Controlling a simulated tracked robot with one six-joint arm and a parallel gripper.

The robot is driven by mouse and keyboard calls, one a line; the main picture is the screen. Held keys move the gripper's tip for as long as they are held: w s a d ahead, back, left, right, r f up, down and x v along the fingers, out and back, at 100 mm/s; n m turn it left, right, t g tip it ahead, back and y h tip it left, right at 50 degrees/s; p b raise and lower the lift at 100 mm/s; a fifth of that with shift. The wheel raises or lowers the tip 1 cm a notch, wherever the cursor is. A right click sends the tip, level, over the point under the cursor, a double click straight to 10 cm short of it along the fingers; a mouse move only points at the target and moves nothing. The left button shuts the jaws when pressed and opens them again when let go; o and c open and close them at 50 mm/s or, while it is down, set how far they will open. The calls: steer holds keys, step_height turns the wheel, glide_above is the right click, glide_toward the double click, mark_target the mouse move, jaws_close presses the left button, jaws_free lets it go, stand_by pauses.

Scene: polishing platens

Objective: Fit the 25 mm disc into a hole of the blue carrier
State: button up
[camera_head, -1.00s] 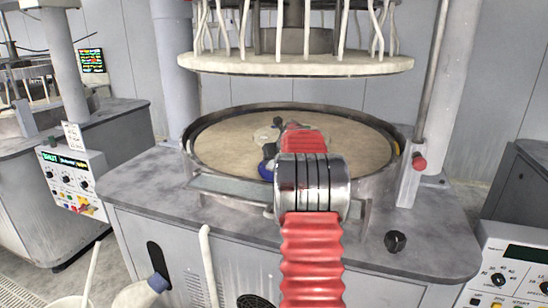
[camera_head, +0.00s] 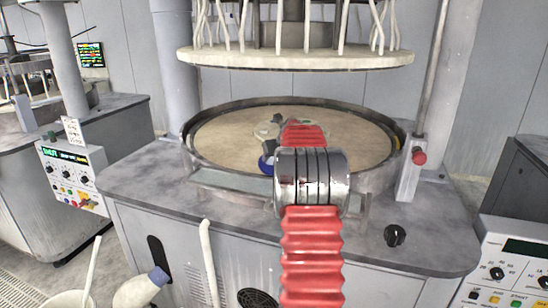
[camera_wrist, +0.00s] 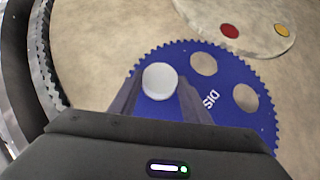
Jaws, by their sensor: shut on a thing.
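The blue carrier (camera_wrist: 222,120) is a flat toothed disc lying on the pale platen in the wrist view. It has open round holes, one (camera_wrist: 203,63) near the top and one (camera_wrist: 245,97) to the right. My gripper (camera_wrist: 158,88) is shut on a white disc (camera_wrist: 158,80), which shows over the carrier's upper left part, close to its toothed edge. I cannot tell whether it is above the carrier or touching it, and any hole below it is hidden. In the head view, my arm hides most of the carrier; a blue bit (camera_head: 266,163) shows.
A pale round plate (camera_wrist: 205,12) with a red disc (camera_wrist: 230,31) and a yellow disc (camera_wrist: 282,30) lies beyond the carrier. The platen (camera_head: 225,138) has a raised dark rim (camera_head: 190,150). A round upper plate (camera_head: 295,59) with hoses hangs above it.

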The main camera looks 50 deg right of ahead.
steer(key=shift+f, duration=0.15)
steer(key=o, duration=1.1)
steer(key=shift+f, duration=0.15)
steer(key=shift+s+a, duration=0.1)
steer(key=v, duration=1.3)
steer(key=shift+s+r, duration=0.25)
steer(key=shift+r, duration=0.15)
